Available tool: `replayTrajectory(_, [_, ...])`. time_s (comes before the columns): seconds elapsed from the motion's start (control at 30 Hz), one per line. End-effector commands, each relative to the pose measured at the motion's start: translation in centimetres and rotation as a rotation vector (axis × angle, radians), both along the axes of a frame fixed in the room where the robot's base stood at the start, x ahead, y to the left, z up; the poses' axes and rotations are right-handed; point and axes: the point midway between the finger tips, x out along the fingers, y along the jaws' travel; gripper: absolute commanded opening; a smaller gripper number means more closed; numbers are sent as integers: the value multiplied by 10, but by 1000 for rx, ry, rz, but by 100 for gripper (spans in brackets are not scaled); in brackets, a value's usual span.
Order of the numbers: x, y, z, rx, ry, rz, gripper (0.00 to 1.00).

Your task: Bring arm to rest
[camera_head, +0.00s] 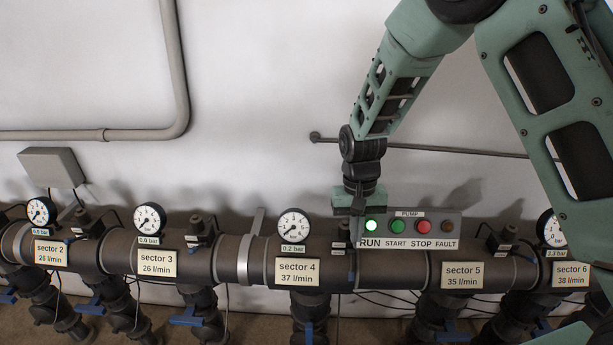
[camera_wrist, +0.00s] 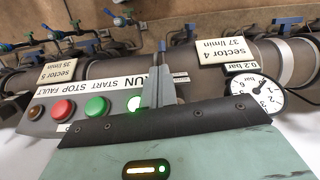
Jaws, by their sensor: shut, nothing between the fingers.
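My arm reaches down from the upper right in the head view. My gripper (camera_head: 352,232) hangs at the left end of the pump panel (camera_head: 450,226), in front of the pipe. In the wrist view the shut fingers of my gripper (camera_wrist: 158,60) cover part of the panel near the word RUN. Nothing shows between them. The panel has a lit green RUN lamp (camera_head: 371,226), a green START button (camera_head: 397,227), a red STOP button (camera_head: 424,227) and a dim FAULT lamp (camera_head: 447,228). I cannot tell whether the fingers touch the panel.
The manifold pipe (camera_head: 355,266) runs across the view, with gauges, labels and blue-handled valves below. The sector 4 gauge (camera_head: 294,224) is just left of my gripper. A thin rod (camera_head: 440,150) runs along the wall behind my arm. The wall at upper left is mostly clear.

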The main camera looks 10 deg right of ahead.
Motion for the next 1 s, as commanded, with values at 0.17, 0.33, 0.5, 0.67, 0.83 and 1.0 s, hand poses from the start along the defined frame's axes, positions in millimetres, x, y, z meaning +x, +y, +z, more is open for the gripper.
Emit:
replayTrajectory(0.17, [-15, 18, 14, 32, -11, 57, 0])
replayTrajectory(0.33, [-70, 61, 53, 107, -47, 247, 0])
replayTrajectory(0.5, [-144, 87, 85, 147, -97, 489, 0])
replayTrajectory(0.67, [-205, 89, 97, 140, -143, 689, 0])
replayTrajectory(0.83, [-240, 82, 99, 116, -174, 814, 0])
replayTrajectory(1.0, [-249, 79, 100, 107, -182, 849, 0])
